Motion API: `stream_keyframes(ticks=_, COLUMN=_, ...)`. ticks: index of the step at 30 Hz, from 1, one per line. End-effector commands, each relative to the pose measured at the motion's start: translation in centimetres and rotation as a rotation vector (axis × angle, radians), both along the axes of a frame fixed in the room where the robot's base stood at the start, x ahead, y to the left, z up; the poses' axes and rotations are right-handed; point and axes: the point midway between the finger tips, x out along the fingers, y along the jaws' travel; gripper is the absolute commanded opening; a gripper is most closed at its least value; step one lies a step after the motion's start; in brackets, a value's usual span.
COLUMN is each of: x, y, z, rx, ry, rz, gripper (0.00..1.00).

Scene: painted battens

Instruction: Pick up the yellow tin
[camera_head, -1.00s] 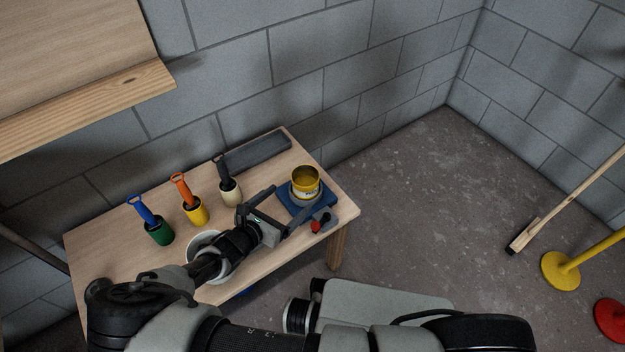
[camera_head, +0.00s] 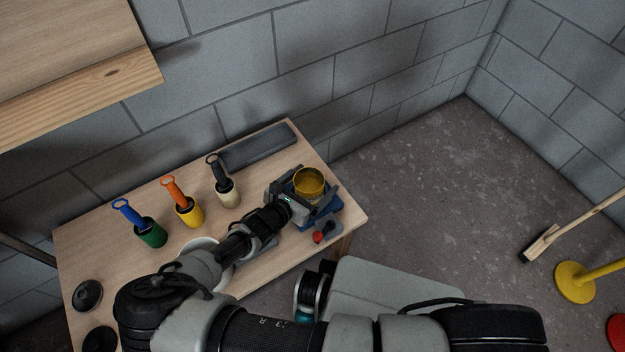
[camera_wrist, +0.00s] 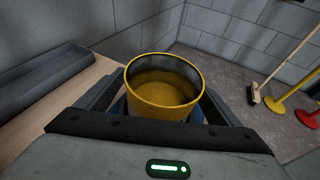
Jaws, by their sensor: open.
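The yellow tin (camera_head: 309,183) is an open-topped can standing upright on a blue stand (camera_head: 326,207) at the right end of the wooden table. In the wrist view the tin (camera_wrist: 163,88) fills the middle, and I see its yellow inside. My gripper (camera_head: 315,189) is open, with one finger on each side of the tin. In the wrist view my gripper's fingers (camera_wrist: 160,105) reach forward left and right of it. I cannot tell whether they touch it. The tin's lower part is mostly hidden by the gripper.
A red-knobbed device (camera_head: 320,236) sits close by at the table's right front. Green (camera_head: 151,233), yellow (camera_head: 190,212) and cream (camera_head: 228,193) pots with handled tools stand to the left. A grey tray (camera_head: 258,147) lies along the back. A white bowl (camera_head: 203,243) is partly behind my arm.

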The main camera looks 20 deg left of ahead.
Motion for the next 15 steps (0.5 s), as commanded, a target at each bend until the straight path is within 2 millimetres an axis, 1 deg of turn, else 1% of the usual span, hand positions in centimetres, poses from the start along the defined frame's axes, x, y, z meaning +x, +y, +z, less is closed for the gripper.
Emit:
stream_keyframes(ticks=1, x=-0.01, y=-0.17, z=-0.45, rx=-0.002, ry=-0.001, rz=0.004, gripper=0.87)
stream_keyframes(ticks=3, x=0.0, y=-0.28, z=-0.57, rx=-0.002, ry=-0.002, rz=0.006, gripper=0.87)
stream_keyframes(ticks=9, x=-0.01, y=-0.29, z=-0.56, rx=0.0, ry=0.0, rz=0.006, gripper=0.87)
stream_keyframes(ticks=10, x=-0.01, y=-0.29, z=-0.56, rx=0.0, ry=0.0, rz=0.006, gripper=0.86)
stream_keyframes(ticks=14, x=-0.01, y=-0.29, z=-0.56, rx=0.0, ry=0.0, rz=0.006, gripper=0.64)
stream_keyframes(ticks=15, x=-0.01, y=-0.29, z=-0.56, rx=0.0, ry=0.0, rz=0.006, gripper=0.57)
